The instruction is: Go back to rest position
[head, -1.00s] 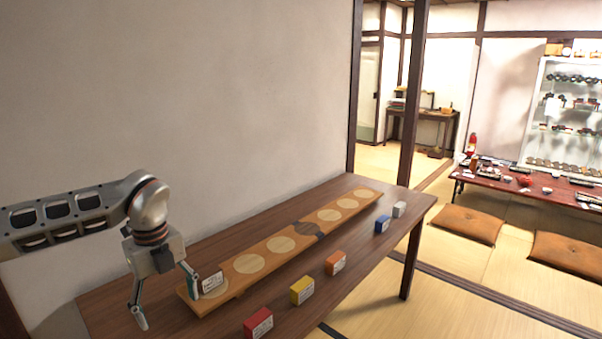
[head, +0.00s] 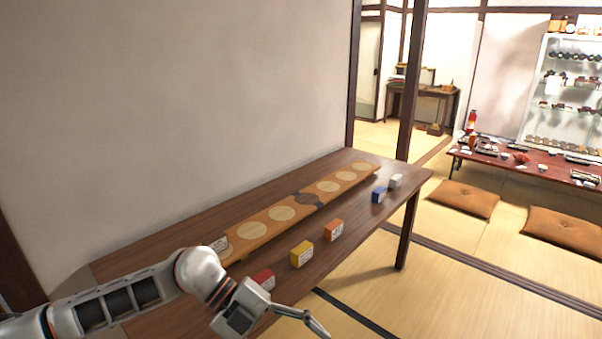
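My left arm comes in from the lower left, low over the near end of the long table (head: 172,318). My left gripper (head: 300,318) hangs past the table's front edge, near the bottom of the head view. One finger shows clearly; the other cannot be made out, and no held object is seen. A wooden board (head: 290,226) with a row of pale round discs lies along the table. A small white-labelled block (head: 219,243) is at its near end, partly behind my arm. My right gripper is not in view.
Along the table's front stand a red block (head: 265,277) partly hidden by my gripper, a yellow block (head: 301,254), an orange block (head: 334,230), a blue block (head: 379,195) and a white block (head: 395,181). Tatami floor (head: 450,285) is clear at right, before the cushions (head: 463,198).

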